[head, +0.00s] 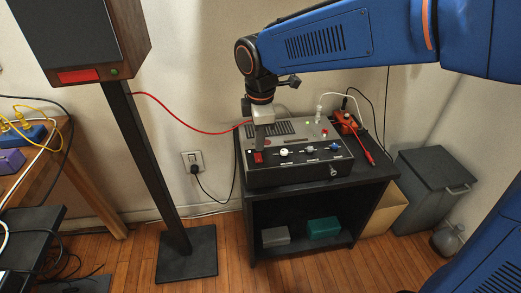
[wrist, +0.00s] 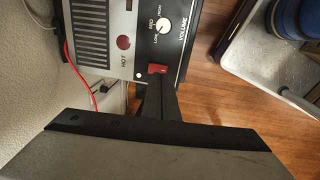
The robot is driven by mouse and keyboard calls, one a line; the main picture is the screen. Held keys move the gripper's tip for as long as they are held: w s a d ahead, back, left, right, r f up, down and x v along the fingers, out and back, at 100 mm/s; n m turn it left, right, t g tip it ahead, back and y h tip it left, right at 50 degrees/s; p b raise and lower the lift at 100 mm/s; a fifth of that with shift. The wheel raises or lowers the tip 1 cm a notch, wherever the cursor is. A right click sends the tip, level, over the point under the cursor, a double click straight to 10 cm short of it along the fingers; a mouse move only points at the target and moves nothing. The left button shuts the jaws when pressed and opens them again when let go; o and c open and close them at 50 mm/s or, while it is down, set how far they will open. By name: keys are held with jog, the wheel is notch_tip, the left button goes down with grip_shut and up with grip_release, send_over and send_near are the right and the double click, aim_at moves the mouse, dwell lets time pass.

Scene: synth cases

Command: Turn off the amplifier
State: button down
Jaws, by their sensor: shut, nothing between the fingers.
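The amplifier (head: 318,173), a grey and black box, sits on a black stand. Its red rocker switch (head: 258,157) is at the left of its front edge, and it also shows in the wrist view (wrist: 158,68). My gripper (head: 259,147) points down over the amplifier's left part, its tips right by the switch. In the wrist view my gripper (wrist: 156,86) is shut and empty, its dark tips just below the switch. Whether they touch it, and which way the switch is set, I cannot tell. A white knob (wrist: 163,24) is beside the switch.
The black stand (head: 352,179) has boxes on its lower shelf. A red pedal (head: 345,119) and cables lie behind the amplifier's right side. A speaker on a black pole (head: 150,165) stands at left, with a red cable (head: 190,127) to the amplifier. A grey bin (head: 430,190) is at right.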

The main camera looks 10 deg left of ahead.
aim_at(257, 155)
notch_tip(257, 155, up, 9)
jog(key=s, duration=0.1)
jog(key=shift+r, duration=0.2)
jog(key=shift+d, duration=0.1)
jog(key=shift+w+a+r, duration=0.15)
jog(key=shift+w+a, duration=0.15)
jog(key=shift+w, duration=0.3)
jog(key=f, duration=0.4)
jog(key=w+f, duration=0.1)
jog(key=f, duration=0.8)
jog(key=shift+w+a+f, duration=0.25)
jog(key=shift+w+f, duration=0.05)
jog(key=shift+f, duration=0.15)
jog(key=shift+w+f, duration=0.1)
